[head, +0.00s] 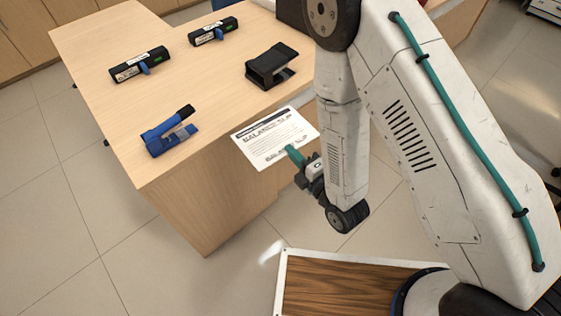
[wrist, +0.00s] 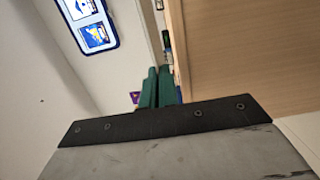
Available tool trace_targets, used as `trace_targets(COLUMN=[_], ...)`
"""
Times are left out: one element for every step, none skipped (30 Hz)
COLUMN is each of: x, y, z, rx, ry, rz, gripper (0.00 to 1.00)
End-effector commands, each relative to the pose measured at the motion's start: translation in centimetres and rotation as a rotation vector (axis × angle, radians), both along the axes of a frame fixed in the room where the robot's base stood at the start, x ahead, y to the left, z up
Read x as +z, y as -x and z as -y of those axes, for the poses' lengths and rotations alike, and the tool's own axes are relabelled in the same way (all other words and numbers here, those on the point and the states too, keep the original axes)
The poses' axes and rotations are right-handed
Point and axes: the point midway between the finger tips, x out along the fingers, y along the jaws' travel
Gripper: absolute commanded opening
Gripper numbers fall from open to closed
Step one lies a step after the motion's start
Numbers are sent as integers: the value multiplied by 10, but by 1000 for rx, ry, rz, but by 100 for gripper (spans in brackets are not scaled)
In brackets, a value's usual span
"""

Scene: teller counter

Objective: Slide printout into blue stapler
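The printout (head: 262,135), a white sheet headed "Balance Slip", is held out flat in the head view, off the counter's right side. My gripper (head: 293,154) is shut on its near edge with teal fingers. In the wrist view the fingers (wrist: 157,88) are pressed close together; the sheet cannot be made out there. The blue stapler (head: 170,137), with a black end on its arm, sits on the counter near the front left corner, left of the printout and apart from it. Its mouth is too small to make out.
The counter top between the stapler and the printout is clear. Tiled floor lies around.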

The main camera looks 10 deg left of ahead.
Motion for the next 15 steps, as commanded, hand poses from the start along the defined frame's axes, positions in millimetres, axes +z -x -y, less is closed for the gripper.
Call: trace_targets(x=[-1, -1, -1, -1, -1, -1, -1, -1, -1, -1, -2, -2, -2, -3, -3], y=[12, 17, 23, 26, 29, 32, 32, 33, 32, 31, 30, 28, 26, 25, 22], z=[-12, -16, -22, -24, -27, -29, -31, -32, -33, -35, -36, -38, -40, -42, -45], rx=[39, 56, 75, 85, 93, 101, 105, 108, 109, 109, 109, 109, 109, 109, 109], ry=[0, -1, -1, -1, -3, -3, -3, -3, -3, -3, -3, -3, -3, -4, -3], rz=[-2, -2, -2, -2, -2, -2, -2, -1, -1, -1, 0, 1, 1, 1, 1], gripper=[0, 0, 0, 0, 0, 0, 0, 0, 0, 0, 0, 0, 0, 0, 0])
